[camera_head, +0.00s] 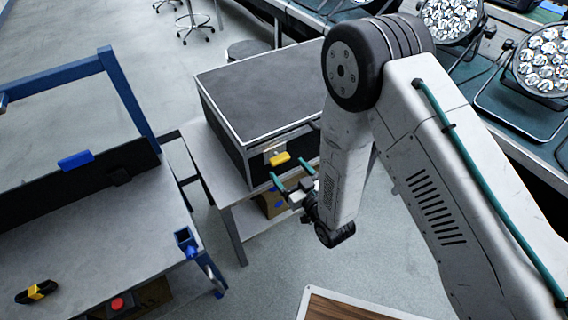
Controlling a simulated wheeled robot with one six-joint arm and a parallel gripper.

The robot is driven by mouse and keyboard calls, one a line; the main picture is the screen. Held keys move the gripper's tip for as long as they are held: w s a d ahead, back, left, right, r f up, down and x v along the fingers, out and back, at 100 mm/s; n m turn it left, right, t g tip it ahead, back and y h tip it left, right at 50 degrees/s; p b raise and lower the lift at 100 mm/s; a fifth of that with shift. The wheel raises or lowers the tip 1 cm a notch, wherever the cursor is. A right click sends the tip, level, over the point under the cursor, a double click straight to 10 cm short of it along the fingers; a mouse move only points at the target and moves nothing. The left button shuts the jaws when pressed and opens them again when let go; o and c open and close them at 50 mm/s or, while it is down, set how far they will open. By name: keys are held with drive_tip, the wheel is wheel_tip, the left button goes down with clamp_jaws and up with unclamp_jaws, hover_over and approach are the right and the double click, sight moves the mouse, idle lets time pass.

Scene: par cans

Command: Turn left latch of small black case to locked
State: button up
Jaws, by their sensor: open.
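The small black case (262,82) stands closed on a grey table, with pale metal edges around its dark lid. A yellow latch handle (280,159) sits on its front face, on a metal plate, left of my arm. Any other latch on the front is hidden behind my arm. My gripper (290,178) is just in front of and below the yellow latch, with its two green-tipped fingers apart and nothing seen between them. I cannot tell whether a finger touches the latch.
A blue-framed workbench (110,240) stands at the left, with a black and yellow item (37,291) on it. Par cans (541,62) stand on a bench at the right. A wood-topped surface (345,307) is at the bottom. Open floor lies between.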

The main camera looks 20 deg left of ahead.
sight(282, 161)
drive_tip(key=shift+x, duration=1.85)
drive_tip(key=c, duration=1)
